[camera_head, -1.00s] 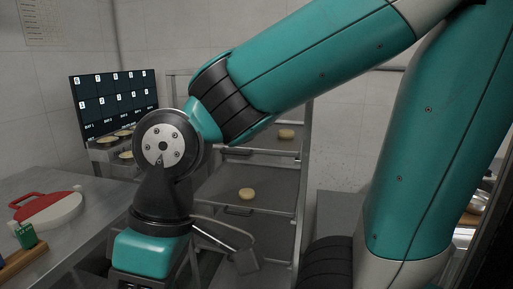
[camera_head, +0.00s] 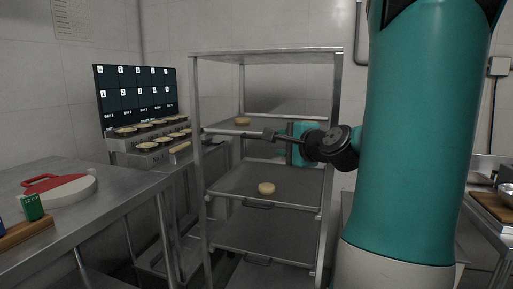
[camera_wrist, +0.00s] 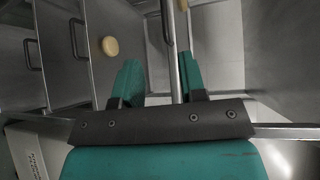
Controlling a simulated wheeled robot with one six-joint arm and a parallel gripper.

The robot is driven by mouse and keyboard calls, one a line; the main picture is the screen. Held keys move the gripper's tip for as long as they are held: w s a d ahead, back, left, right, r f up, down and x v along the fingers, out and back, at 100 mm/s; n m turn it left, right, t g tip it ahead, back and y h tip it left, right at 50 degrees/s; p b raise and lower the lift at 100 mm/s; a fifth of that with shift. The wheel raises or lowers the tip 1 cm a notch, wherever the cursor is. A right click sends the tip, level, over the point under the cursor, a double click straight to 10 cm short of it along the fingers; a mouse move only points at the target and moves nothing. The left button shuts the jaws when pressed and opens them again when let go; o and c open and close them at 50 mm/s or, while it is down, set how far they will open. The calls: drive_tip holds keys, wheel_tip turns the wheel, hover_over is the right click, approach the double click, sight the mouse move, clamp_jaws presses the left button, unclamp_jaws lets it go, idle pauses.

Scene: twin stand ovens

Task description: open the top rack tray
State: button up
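The top rack tray (camera_head: 222,128) is the highest tray in the metal rack and carries a round bun (camera_head: 242,121). Its dark handle (camera_head: 268,135) is on the front edge; in the wrist view a handle (camera_wrist: 166,22) shows beyond my fingertips. My gripper (camera_head: 290,142) reaches in from the right at about the height of that tray. In the wrist view my gripper (camera_wrist: 159,60) is open, its teal fingers on either side of a metal edge. I cannot tell whether either finger touches it. My gripper and wrist hide the tray's right part.
A lower tray (camera_head: 230,183) holds another bun (camera_head: 266,188), and a further tray (camera_head: 240,236) is below. A counter (camera_head: 110,195) stands at left with a red and white board (camera_head: 68,193). A dark display (camera_head: 135,90) with filled trays is behind it. A counter stands right.

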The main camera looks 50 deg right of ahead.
drive_tip(key=p, duration=1)
approach(258, 137)
drive_tip(key=shift+m+h, duration=0.3)
drive_tip(key=shift+a+p+x, duration=0.2)
drive_tip(key=shift+p+x, duration=3.05)
drive_tip(key=shift+x, duration=2.15)
drive_tip(key=shift+w+f, duration=0.1)
drive_tip(key=shift+f, duration=0.05)
clamp_jaws()
